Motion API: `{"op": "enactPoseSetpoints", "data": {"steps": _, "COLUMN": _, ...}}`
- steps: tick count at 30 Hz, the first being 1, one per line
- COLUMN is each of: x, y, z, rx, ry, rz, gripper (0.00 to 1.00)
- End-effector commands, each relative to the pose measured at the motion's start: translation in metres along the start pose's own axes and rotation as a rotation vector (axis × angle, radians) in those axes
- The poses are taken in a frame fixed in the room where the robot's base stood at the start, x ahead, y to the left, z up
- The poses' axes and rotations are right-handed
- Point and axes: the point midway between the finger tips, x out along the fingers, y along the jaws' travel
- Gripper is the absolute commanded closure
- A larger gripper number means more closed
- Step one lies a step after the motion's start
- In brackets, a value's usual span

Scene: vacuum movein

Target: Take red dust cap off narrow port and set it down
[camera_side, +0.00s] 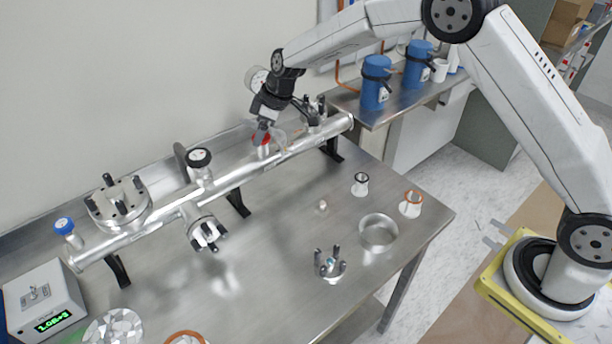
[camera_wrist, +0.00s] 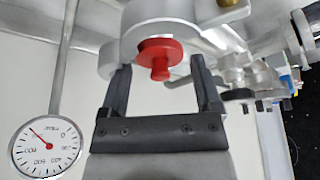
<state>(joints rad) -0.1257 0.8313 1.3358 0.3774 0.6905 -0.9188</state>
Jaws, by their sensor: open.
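The red dust cap (camera_wrist: 160,56) sits on the narrow port of the silver pipe, with its small knob facing my gripper (camera_wrist: 160,80). In the side view the cap (camera_side: 262,138) shows as a bit of red on top of the port (camera_side: 264,151), partly covered by my gripper (camera_side: 263,128). In the wrist view my two dark fingers are apart, one on each side of the cap's knob, with gaps between. The fingers do not appear to touch the cap.
The pipe (camera_side: 240,176) runs along the bench on black stands. A gauge (camera_wrist: 46,143) is close to my gripper. A flange (camera_side: 118,203) and a valve knob (camera_side: 199,158) stand to the left. A metal dish (camera_side: 378,232) and small fittings sit right; the bench middle (camera_side: 270,255) is clear.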

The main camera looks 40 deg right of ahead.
Motion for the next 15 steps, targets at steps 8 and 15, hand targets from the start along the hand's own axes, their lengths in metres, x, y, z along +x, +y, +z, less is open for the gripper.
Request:
{"op": "enactPoseSetpoints", "data": {"steps": 8, "x": -0.0002, "y": 0.0000, "z": 0.0001, "rx": 0.000, "ry": 0.000, "rz": 0.000, "gripper": 0.57}}
{"op": "enactPoseSetpoints", "data": {"steps": 15, "x": -0.0003, "y": 0.0001, "z": 0.0001, "rx": 0.000, "ry": 0.000, "rz": 0.000, "gripper": 1.00}}
